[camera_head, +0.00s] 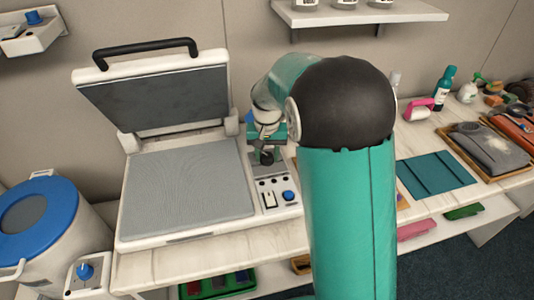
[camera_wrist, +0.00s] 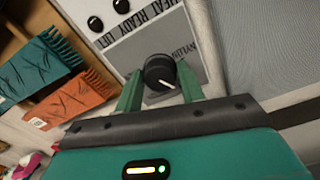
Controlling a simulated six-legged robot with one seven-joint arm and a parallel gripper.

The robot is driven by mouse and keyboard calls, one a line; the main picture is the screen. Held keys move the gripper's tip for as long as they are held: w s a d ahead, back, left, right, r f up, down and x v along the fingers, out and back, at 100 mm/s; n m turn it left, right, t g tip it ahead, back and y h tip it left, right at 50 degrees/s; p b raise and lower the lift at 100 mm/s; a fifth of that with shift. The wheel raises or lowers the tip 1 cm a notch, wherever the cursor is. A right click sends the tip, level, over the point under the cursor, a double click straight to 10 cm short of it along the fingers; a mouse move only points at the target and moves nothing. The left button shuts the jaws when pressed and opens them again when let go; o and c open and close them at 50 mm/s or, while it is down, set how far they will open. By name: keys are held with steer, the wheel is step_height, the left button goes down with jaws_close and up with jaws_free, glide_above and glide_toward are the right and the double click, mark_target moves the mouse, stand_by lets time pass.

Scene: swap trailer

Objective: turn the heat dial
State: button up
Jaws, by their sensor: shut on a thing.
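The heat dial is a round black knob with a white pointer line, seen in the wrist view (camera_wrist: 160,72) on the press's control panel (camera_wrist: 135,50). My gripper (camera_wrist: 160,85) has its two green fingers on either side of the dial, shut on it. In the head view my gripper (camera_head: 266,155) reaches down to the panel beside the open heat press (camera_head: 185,195), and the dial there is mostly hidden by the gripper. The panel also has a white switch (camera_head: 269,199) and a blue button (camera_head: 289,196).
The press lid (camera_head: 160,95) stands raised. A blue-topped round machine (camera_head: 38,215) is at the left. A teal folded cloth (camera_head: 436,175) lies on the table at the right. A wall shelf (camera_head: 360,17) hangs above. My arm covers the middle of the head view.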

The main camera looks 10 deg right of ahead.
mark_target(267, 156)
steer(key=shift+w, duration=0.1)
steer(key=o, duration=1)
steer(key=shift+c, duration=0.2)
steer(key=shift+r, duration=0.1)
step_height(267, 156, up, 14)
steer(key=s+r+n+t, duration=0.1)
steer(key=s+r+t, duration=0.3)
steer(key=s, duration=0.8)
steer(key=s+f+n+t, duration=0.1)
steer(key=s+f+n, duration=0.1)
steer(key=s, duration=1.2)
steer(key=shift+s+t, duration=0.3)
